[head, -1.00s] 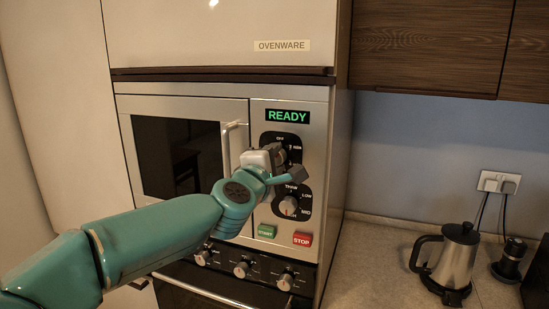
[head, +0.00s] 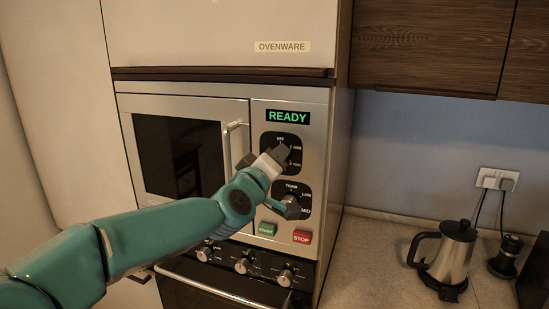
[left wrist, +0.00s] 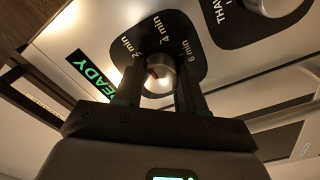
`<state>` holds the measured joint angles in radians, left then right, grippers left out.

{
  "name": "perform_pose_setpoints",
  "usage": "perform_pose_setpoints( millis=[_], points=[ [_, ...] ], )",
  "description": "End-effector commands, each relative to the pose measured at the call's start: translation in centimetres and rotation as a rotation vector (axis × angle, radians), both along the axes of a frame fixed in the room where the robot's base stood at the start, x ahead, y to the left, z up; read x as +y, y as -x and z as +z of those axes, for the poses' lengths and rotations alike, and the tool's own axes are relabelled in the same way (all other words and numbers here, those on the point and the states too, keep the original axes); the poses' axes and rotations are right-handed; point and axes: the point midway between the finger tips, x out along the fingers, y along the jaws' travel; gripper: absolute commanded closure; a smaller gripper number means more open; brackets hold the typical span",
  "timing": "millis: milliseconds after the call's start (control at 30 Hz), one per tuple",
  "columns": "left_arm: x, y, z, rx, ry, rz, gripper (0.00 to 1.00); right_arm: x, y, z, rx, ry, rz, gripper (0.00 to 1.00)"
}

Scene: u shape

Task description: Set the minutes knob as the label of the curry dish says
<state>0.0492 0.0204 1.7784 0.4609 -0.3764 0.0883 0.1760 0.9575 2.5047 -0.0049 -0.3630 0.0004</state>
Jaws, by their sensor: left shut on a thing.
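My left gripper (head: 281,154) is at the upper dial of the microwave's control panel in the head view, and covers most of the knob. In the left wrist view its two fingers (left wrist: 160,85) stand on both sides of the silver minutes knob (left wrist: 158,80) and are shut on it. The knob has a red pointer mark. Marks reading 2 min, 4 min and 6 min show around it; I cannot tell exactly which one the pointer meets. The display (head: 287,117) reads READY. The curry dish and its label are not in view. My right gripper is not in view.
Below is the power knob (head: 291,207) with THAW, LOW and MID marks, partly behind my wrist. Green START (head: 266,229) and red STOP (head: 301,237) buttons sit under it. The microwave door handle (head: 227,155) is left of my gripper. A kettle (head: 452,255) stands on the right counter.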

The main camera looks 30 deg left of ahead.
Motion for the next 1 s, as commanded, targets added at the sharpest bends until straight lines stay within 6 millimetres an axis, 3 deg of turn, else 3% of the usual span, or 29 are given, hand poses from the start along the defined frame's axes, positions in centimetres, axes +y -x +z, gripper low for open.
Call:
perform_pose_setpoints(
  millis=[767,800,833,867,1000],
  points=[
    [0.01,0.00,-0.01,0.023,-0.093,-0.001,0.91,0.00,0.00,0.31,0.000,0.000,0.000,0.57],
    [0.01,0.00,-0.01,0.023,-0.093,-0.001,0.50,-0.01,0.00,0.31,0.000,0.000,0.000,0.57],
    [0.01,0.00,-0.01,0.023,-0.093,-0.001,0.41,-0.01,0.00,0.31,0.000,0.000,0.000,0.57],
    [0.01,0.00,-0.01,0.023,-0.093,-0.001,0.35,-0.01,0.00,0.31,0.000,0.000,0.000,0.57],
    [0.01,0.00,0.01,0.022,-0.093,0.000,0.35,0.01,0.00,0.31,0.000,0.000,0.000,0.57]
  ],
)
